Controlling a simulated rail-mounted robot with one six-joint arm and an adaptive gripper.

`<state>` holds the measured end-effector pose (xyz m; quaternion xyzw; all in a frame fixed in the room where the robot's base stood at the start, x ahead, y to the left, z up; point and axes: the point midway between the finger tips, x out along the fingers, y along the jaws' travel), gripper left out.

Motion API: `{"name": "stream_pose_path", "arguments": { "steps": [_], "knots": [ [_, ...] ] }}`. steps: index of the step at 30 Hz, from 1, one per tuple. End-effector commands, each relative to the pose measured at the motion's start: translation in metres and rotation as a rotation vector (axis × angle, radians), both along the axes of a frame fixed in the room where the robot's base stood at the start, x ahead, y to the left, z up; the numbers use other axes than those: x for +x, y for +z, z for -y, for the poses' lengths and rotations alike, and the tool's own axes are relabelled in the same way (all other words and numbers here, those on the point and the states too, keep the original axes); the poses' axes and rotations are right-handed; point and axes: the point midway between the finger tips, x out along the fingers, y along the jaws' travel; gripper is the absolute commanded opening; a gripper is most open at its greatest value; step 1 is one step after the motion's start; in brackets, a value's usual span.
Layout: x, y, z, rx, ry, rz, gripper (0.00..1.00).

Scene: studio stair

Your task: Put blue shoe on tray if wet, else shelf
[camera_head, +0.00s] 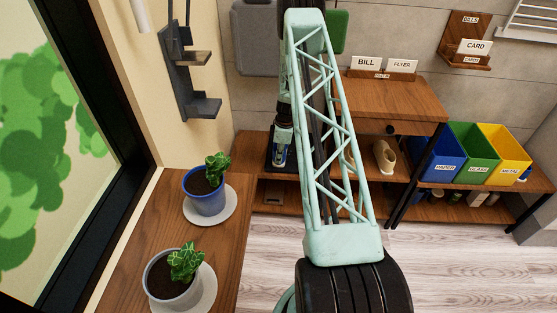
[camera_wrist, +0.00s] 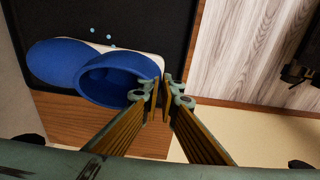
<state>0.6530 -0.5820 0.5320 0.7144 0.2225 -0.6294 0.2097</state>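The blue shoe (camera_wrist: 62,62) lies over a dark tray (camera_wrist: 160,18) in the wrist view, its opening facing my gripper. Small light-blue drops show beside it. In the head view the shoe (camera_head: 280,155) is a small blue patch on the dark tray (camera_head: 271,165), partly hidden by my arm. My gripper (camera_wrist: 162,92) points down at the shoe's right end. Its fingertips are close together there, and the left one overlaps the shoe's rim. Whether the rim is pinched between them I cannot tell. A wooden shelf (camera_head: 275,191) runs below the tray's board.
A beige shoe (camera_head: 384,156) stands right of my arm. Blue (camera_head: 442,164), green (camera_head: 477,151) and yellow (camera_head: 509,152) bins stand farther right. Two potted plants (camera_head: 205,196) (camera_head: 173,281) stand on the left ledge. A black wall rack (camera_head: 188,75) hangs at upper left. Floor (camera_head: 440,255) is clear.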

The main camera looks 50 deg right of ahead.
Motion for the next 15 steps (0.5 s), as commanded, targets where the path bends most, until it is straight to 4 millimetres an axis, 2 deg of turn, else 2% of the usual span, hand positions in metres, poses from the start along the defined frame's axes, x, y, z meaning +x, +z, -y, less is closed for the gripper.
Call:
{"name": "stream_pose_path", "arguments": {
  "steps": [7, 12, 15],
  "knots": [
    [0.0002, -0.0031, 0.0003, -0.001, 0.000, 0.001, 0.00],
    [-0.0001, -0.0027, -0.0001, 0.000, 0.000, 0.000, 0.17],
    [-0.0001, -0.0026, -0.0001, 0.000, 0.000, 0.000, 0.17]
  ]
}}
